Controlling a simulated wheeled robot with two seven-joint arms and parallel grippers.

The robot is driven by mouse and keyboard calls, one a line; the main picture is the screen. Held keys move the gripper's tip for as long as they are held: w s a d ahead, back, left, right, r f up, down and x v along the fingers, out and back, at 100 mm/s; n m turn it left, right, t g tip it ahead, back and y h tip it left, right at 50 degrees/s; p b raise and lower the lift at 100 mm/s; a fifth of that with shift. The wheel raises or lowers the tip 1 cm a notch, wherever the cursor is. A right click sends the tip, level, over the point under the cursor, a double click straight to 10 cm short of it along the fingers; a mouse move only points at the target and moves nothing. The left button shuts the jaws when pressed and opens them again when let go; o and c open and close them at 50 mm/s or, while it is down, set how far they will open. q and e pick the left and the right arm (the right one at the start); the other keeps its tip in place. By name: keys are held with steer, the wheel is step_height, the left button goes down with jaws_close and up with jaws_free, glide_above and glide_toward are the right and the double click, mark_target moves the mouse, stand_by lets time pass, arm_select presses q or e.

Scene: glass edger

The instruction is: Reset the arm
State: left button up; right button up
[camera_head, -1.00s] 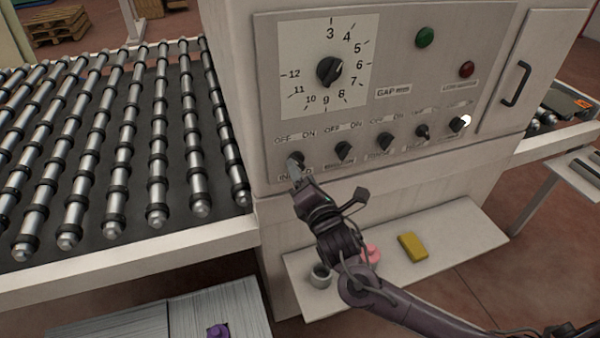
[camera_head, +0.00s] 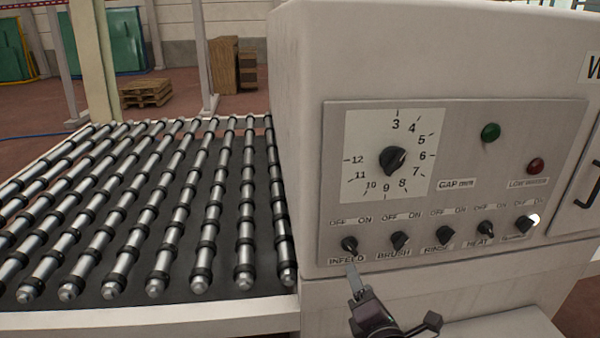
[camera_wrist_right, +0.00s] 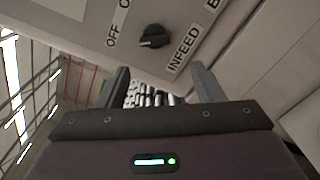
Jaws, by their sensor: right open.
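My right gripper (camera_head: 356,284) is just below the black INFEED knob (camera_head: 349,244) on the grey control panel (camera_head: 460,190), apart from it. In the right wrist view the two fingers of the gripper (camera_wrist_right: 160,84) stand apart with nothing between them, and the INFEED knob (camera_wrist_right: 153,36) is beyond them. Most of my right arm is below the picture's edge in the head view. My left gripper is not in view.
A large gap dial (camera_head: 393,160), a green button (camera_head: 490,132), a red button (camera_head: 535,166) and several more knobs such as BRUSH (camera_head: 399,240) are on the panel. The roller conveyor (camera_head: 150,230) lies left of the machine. Pallets (camera_head: 146,93) stand far behind.

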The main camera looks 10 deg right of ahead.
steer(key=s+d+f+m+g, duration=0.1)
steer(key=s+f+m+g, duration=0.55)
steer(key=s+m, duration=0.4)
steer(key=s+d+f+m+g, duration=0.1)
steer(key=s+f+m+g, duration=0.4)
steer(key=s+m+g, duration=0.5)
step_height(320, 180, down, 34)
steer(key=s+m+t+b, duration=0.1)
steer(key=s+m+b, duration=0.1)
steer(key=b, duration=0.1)
steer(key=s+d+f+b, duration=0.1)
steer(key=s+d+f, duration=0.1)
steer(key=s+f, duration=0.7)
steer(key=s+d+f+g+b, duration=0.1)
steer(key=s+f, duration=0.9)
steer(key=f, duration=0.1)
steer(key=shift+d+h, duration=0.3)
steer(key=shift+d, duration=0.1)
